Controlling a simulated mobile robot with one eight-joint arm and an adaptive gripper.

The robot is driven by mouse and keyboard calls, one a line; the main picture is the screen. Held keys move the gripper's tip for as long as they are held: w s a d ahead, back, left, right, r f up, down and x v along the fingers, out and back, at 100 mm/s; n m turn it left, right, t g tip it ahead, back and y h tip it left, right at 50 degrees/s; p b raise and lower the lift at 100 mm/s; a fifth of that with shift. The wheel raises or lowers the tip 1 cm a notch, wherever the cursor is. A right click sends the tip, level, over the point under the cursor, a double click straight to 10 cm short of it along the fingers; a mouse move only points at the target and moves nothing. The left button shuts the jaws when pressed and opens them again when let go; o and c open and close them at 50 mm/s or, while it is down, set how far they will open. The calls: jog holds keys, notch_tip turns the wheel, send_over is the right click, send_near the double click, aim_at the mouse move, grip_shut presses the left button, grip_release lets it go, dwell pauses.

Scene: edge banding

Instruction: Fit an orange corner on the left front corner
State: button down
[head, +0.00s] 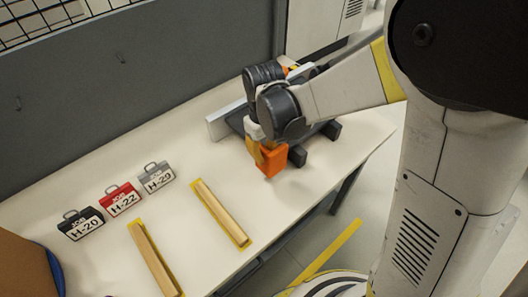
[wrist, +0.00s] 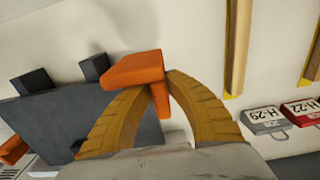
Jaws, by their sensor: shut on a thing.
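My gripper (head: 262,152) (wrist: 161,88) has its yellow fingers closed on an orange corner piece (head: 273,161) (wrist: 135,69), holding it at the near left side of a dark grey panel (head: 311,143) (wrist: 45,124). In the wrist view the piece overlaps the panel's edge; I cannot tell whether it touches the panel. Dark blocks (wrist: 93,66) stick out along the panel's edge. Another orange piece (wrist: 13,150) shows at the panel's far side in the wrist view. My wrist and arm hide much of the panel in the head view.
Job tags H-20 (head: 81,224), H-22 (head: 121,199) and H-29 (head: 156,177) lie on the white table (head: 190,150). Two wooden strips (head: 221,212) (head: 155,258) lie on yellow-marked spots. A brown box (head: 22,268) stands at the lower left. A grey partition (head: 120,80) runs behind the table.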

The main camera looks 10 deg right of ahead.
aim_at(264, 166)
jog(key=shift+f+b, duration=1.8)
jog(key=shift+f, duration=0.95)
jog(key=shift+w+d, duration=0.2)
jog(key=shift+w, duration=0.65)
jog(key=c, duration=1.4)
grip_release()
jog(key=shift+c, duration=0.2)
jog(key=shift+r, duration=0.1)
